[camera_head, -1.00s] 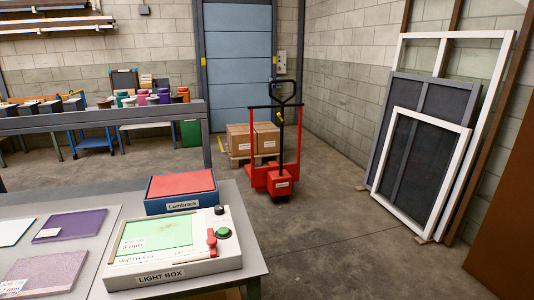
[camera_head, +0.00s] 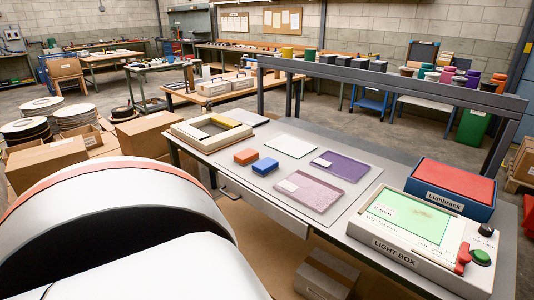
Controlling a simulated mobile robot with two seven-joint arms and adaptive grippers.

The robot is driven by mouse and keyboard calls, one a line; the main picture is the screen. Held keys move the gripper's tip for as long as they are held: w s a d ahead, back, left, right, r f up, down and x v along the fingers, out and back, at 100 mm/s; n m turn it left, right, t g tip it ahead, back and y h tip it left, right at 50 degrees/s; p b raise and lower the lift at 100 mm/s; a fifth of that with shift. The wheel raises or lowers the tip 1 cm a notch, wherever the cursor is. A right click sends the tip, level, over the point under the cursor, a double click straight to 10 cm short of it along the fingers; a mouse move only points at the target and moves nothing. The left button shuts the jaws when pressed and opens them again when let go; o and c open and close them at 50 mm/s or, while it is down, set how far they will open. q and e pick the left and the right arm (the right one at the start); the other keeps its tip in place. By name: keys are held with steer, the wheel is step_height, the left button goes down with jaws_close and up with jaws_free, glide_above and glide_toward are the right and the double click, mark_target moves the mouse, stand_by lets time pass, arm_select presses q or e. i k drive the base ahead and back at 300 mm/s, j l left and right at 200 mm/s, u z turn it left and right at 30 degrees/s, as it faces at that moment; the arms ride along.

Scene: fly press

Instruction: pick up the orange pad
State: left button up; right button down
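The orange pad (camera_head: 246,156) is a small block lying on the grey worktable, left of its middle. A blue pad (camera_head: 265,166) of similar size lies just to its right and a little nearer. Both appear clear of other things on top. A large white rounded part with a red-orange band, mine, fills the lower left and hides the floor there. Neither of my grippers shows in the head view.
The worktable (camera_head: 330,204) also bears a purple tray (camera_head: 343,168), a pink speckled tray (camera_head: 312,190), a white sheet (camera_head: 291,145), a light box (camera_head: 385,243), a blue Lumbrack box (camera_head: 452,201) and a cream frame (camera_head: 187,131). Cardboard boxes (camera_head: 46,163) stand left.

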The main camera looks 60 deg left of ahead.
mark_target(246, 157)
steer(key=u, duration=2.05)
